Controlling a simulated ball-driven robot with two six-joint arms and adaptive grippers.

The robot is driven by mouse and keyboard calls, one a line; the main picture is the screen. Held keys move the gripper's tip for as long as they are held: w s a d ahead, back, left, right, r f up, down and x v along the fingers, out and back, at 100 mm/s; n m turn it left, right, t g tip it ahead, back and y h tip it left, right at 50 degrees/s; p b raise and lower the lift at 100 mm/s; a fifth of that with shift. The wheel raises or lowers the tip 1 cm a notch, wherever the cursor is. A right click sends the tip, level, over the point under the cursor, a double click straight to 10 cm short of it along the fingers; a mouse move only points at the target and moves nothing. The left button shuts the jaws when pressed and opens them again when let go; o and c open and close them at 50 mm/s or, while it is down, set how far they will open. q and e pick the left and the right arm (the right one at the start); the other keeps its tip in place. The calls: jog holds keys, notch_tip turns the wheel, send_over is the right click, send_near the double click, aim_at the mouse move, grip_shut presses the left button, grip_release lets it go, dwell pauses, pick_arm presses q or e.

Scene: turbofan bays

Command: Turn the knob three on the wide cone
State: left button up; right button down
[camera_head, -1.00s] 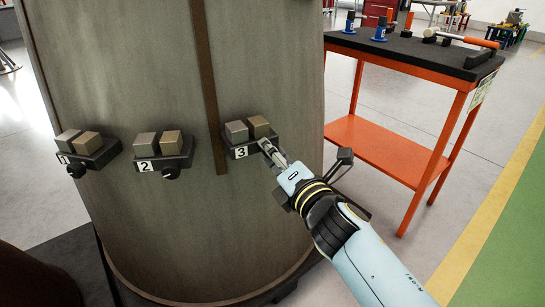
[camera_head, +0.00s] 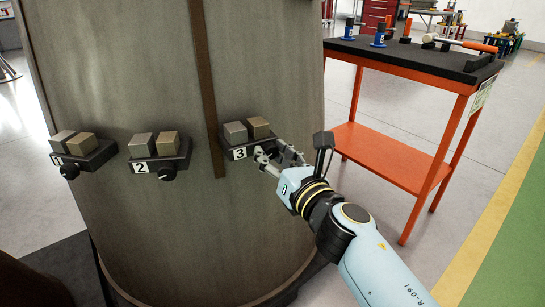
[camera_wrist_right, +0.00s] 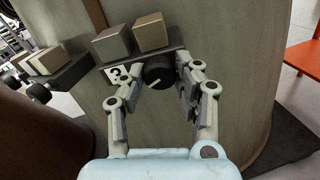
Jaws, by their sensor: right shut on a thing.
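The wide cone (camera_head: 120,80) is a large grey-brown tapered body filling the left and middle of the head view. On it sits the dark bracket of station 3, with its white label (camera_head: 240,153) and two blocks on top. Knob three (camera_wrist_right: 159,71) is a black round knob with a white pointer line, under those blocks in the right wrist view. My right gripper (camera_head: 268,154) is at this knob, with its fingers (camera_wrist_right: 157,79) on either side of it, shut on it. In the head view the fingers largely hide the knob. My left gripper is not in view.
Stations with knob two (camera_head: 167,174) and knob one (camera_head: 69,171) sit to the left on the cone. An orange cart (camera_head: 400,165) with a black top and tools stands to the right. Open floor lies between the cone and the cart.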

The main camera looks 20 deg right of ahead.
jog(key=shift+f+n, duration=0.15)
jog(key=shift+n, duration=0.35)
jog(key=c, duration=0.9)
grip_release()
jog(key=shift+c, duration=0.2)
jog(key=s+d, duration=0.1)
jog(key=s, duration=1.1)
jog(key=shift+d, duration=0.4)
